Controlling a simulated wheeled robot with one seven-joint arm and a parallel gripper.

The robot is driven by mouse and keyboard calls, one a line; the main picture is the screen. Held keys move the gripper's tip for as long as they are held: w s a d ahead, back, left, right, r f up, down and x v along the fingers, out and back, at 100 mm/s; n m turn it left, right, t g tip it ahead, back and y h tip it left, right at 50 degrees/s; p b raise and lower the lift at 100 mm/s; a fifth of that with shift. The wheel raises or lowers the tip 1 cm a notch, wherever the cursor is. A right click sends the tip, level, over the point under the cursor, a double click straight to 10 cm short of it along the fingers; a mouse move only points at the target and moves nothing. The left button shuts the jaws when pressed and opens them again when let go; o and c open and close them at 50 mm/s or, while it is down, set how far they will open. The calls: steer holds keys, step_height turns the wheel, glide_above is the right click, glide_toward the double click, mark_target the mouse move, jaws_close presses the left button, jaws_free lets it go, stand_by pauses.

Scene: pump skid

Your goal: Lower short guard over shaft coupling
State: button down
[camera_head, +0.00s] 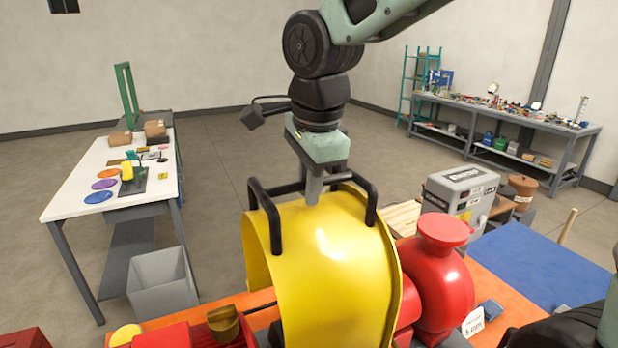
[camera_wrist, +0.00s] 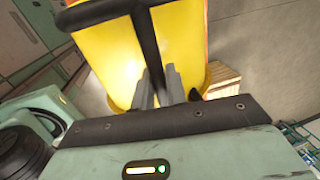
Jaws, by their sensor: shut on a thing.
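The short guard (camera_head: 335,245) is a yellow curved cover with a black handle frame (camera_head: 268,215) on top. It stands upright, arch up, over the middle of the orange skid base (camera_head: 505,292). My gripper (camera_head: 314,190) is shut on the black bar between the two handle loops. The wrist view shows my gripper (camera_wrist: 158,88) closed around this bar, with the yellow guard (camera_wrist: 112,65) behind it. The shaft coupling is hidden by the guard. I cannot tell whether the guard's lower edges touch the base.
A red pump casing (camera_head: 440,265) stands close on the guard's right. Red parts (camera_head: 165,337) and a brass-coloured cup (camera_head: 223,322) are at lower left. A grey box unit (camera_head: 460,190) and blue mat (camera_head: 530,262) lie beyond. A white table (camera_head: 90,205) and grey bin (camera_head: 162,285) are left.

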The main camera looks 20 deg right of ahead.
mark_target(309, 228)
step_height(309, 228, down, 8)
steer(key=b, duration=0.5)
steer(key=shift+f, duration=0.2)
step_height(309, 228, down, 10)
steer(key=b, duration=1)
steer(key=shift+f+b, duration=0.25)
steer(key=shift+b, duration=0.15)
steer(key=shift+f+b, duration=0.5)
steer(key=shift+b, duration=0.1)
steer(key=c, duration=1.4)
jaws_free()
steer(key=shift+o, duration=0.3)
steer(key=shift+s+f, duration=0.1)
